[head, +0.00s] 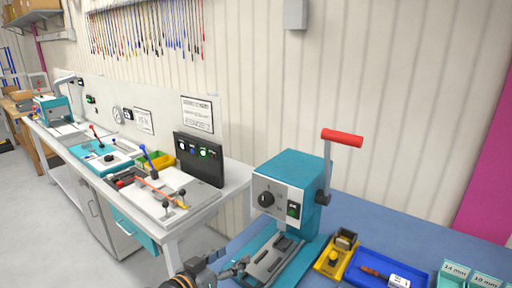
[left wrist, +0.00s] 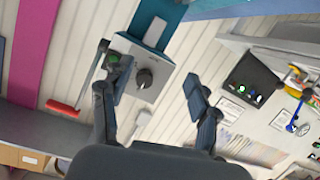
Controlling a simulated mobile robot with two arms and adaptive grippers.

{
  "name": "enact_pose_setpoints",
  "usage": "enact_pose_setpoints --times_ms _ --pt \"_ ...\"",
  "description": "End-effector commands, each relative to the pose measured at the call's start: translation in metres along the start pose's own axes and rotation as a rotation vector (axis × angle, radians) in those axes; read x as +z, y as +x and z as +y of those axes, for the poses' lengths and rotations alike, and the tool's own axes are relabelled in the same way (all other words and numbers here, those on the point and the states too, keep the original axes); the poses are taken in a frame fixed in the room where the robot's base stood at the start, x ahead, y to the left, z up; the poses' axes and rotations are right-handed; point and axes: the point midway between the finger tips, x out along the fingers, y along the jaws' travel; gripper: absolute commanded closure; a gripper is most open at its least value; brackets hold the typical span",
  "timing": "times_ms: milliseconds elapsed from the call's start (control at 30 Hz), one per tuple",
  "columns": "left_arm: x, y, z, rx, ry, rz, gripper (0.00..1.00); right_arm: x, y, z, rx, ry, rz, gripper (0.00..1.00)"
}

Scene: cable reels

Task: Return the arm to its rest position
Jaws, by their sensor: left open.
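My left gripper (head: 222,271) shows at the bottom edge of the head view, dark grey, in front of the teal bench press (head: 290,195). In the left wrist view my gripper (left wrist: 152,75) has its two fingers spread wide with nothing between them. The press face with its black knob (left wrist: 143,79) shows behind the fingers in that view, apart from them as far as I can tell. Most of my left arm is below the head picture. My right gripper is not in view.
The press stands on a blue bench (head: 365,215) with a red-handled lever (head: 342,138). A yellow bin (head: 337,255), a blue tray (head: 385,266) and teal labelled boxes (head: 453,274) are right of it. A white workbench (head: 205,205) with a black panel (head: 198,160) stands at left.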

Motion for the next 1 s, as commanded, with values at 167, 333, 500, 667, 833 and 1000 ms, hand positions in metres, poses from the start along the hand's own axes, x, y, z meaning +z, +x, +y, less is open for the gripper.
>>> enact_pose_setpoints --times_ms 167,333,500,667,833,1000 --pt "0.119 -0.07 0.001 -0.126 -0.004 -0.335 0.39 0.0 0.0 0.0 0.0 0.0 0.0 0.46" --pt "0.185 -0.139 -0.001 -0.242 -0.018 -0.575 0.39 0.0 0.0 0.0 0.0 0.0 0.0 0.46" --pt "0.222 -0.193 -0.001 -0.327 -0.038 -0.738 0.39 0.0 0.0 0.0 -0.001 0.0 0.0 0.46" --pt "0.243 -0.238 0.001 -0.397 -0.056 -0.861 0.39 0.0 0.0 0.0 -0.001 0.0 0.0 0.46" --pt "0.264 -0.275 0.003 -0.459 -0.077 -0.97 0.39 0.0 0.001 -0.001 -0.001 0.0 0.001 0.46" --pt "0.302 -0.253 -0.011 -0.452 -0.079 -0.981 0.39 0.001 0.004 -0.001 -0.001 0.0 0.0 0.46"
